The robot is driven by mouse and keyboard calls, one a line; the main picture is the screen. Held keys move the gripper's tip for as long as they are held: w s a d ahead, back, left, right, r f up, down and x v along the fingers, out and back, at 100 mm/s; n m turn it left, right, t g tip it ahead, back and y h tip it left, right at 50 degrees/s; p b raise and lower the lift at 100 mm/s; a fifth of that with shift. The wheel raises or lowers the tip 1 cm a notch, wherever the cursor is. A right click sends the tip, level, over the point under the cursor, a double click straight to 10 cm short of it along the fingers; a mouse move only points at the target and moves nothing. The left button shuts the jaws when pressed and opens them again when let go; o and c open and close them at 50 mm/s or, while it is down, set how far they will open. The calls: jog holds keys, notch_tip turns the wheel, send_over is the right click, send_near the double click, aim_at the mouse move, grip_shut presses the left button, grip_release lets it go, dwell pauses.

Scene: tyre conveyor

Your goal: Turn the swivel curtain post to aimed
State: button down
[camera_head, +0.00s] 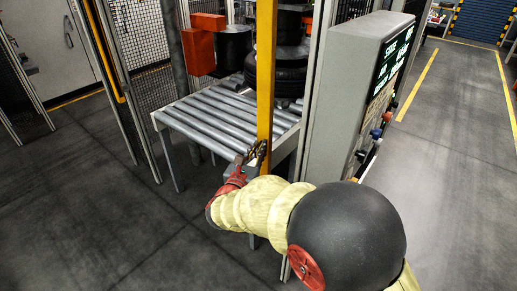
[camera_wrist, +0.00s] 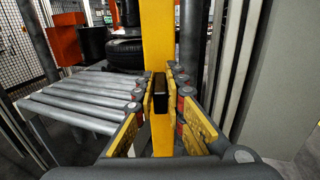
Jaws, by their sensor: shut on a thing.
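The swivel curtain post (camera_head: 265,75) is a tall yellow upright bar in front of the roller conveyor in the head view. It also fills the middle of the wrist view (camera_wrist: 157,40), with a small black part (camera_wrist: 159,95) on its near face. My gripper (camera_head: 257,152) is at the post's lower visible part in the head view. In the wrist view its yellow-padded fingers (camera_wrist: 160,110) lie on both sides of the post and are shut on it. The post's lower end is hidden behind my arm in the head view. I cannot tell which way the post is aimed.
The roller conveyor (camera_head: 215,112) lies behind the post, with dark tyres (camera_head: 276,68) on it. A red-orange box (camera_head: 197,52) stands at its far left side. A grey control cabinet (camera_head: 340,100) with a screen and knobs stands close on the right. Floor is clear at left.

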dwell(0.4)
jog(key=shift+w+a+r+m+g+h+p, duration=0.15)
jog(key=shift+a+m+g+h+p, duration=0.1)
jog(key=shift+m+h+p, duration=0.3)
jog(key=shift+w+a+m+g+h+p, duration=0.1)
jog(key=shift+a+m+g+h+p, duration=0.2)
jog(key=shift+h, duration=0.35)
jog(key=shift+w+a+m+g+h+p, duration=0.2)
jog(key=shift+m+g+h+p, duration=0.3)
jog(key=shift+h, duration=0.2)
jog(key=shift+w+a+m+g+h+p, duration=0.1)
jog(key=shift+a+m+g+h+p, duration=0.1)
jog(key=shift+m+g+h+p, duration=0.35)
jog(key=c, duration=1.8)
grip_release()
jog(key=shift+c, duration=0.2)
jog(key=v, duration=1.2)
jog(key=shift+f, duration=0.45)
